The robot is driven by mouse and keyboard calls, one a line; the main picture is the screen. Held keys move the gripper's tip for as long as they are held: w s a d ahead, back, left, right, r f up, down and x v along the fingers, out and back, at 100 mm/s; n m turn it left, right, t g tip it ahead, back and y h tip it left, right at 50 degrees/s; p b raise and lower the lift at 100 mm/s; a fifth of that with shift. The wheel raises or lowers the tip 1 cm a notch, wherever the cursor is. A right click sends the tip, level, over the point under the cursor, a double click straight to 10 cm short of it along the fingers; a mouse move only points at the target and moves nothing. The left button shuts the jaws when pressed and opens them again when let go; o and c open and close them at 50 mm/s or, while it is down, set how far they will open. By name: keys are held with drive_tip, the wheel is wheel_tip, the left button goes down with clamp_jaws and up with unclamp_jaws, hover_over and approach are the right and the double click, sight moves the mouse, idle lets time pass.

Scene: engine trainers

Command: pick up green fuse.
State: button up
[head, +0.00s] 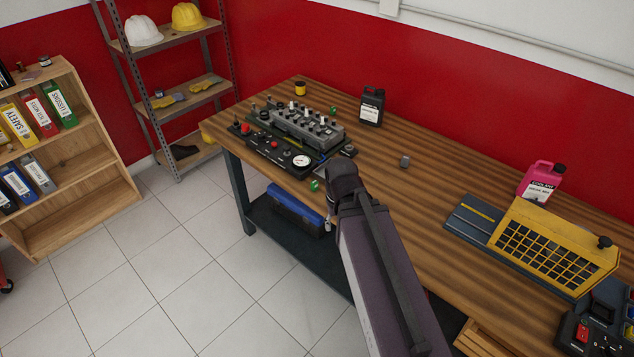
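One small green piece (314,185) is at the front edge of the workbench, just left of my wrist. Another small green piece (333,109) lies behind the engine trainer board (270,150). Both are too small to tell for certain which is a fuse. My arm reaches over the bench's front edge, and its dark wrist ends close to the nearer green piece. My gripper (329,213) is mostly hidden below the wrist. I cannot see its fingertips clearly, nor whether it touches anything.
The wooden workbench (400,200) holds a black bottle (371,106), a yellow-lidded can (300,88), a small grey cube (405,161), a pink coolant jug (540,180) and a yellow grille unit (556,248). A blue toolbox (294,208) sits on the shelf below. The bench middle is mostly clear.

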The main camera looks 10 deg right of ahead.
drive_tip(key=shift+a, duration=0.15)
drive_tip(key=shift+o, duration=0.2)
drive_tip(key=shift+o, duration=0.6)
drive_tip(key=shift+a, duration=0.1)
drive_tip(key=w+a+f+m+t+h+b, duration=0.25)
drive_tip(key=w+f+m+h+b, duration=0.4)
drive_tip(key=w+b, duration=0.55)
drive_tip(key=w+a+m+t+h+b, duration=0.4)
drive_tip(key=w+a+m+h+b, duration=0.1)
drive_tip(key=w+a, duration=0.4)
drive_tip(key=shift+w+a+f+b, duration=0.15)
drive_tip(key=shift+w+f+b, duration=0.15)
drive_tip(key=shift+w+b, duration=0.6)
drive_tip(key=shift+t, duration=0.25)
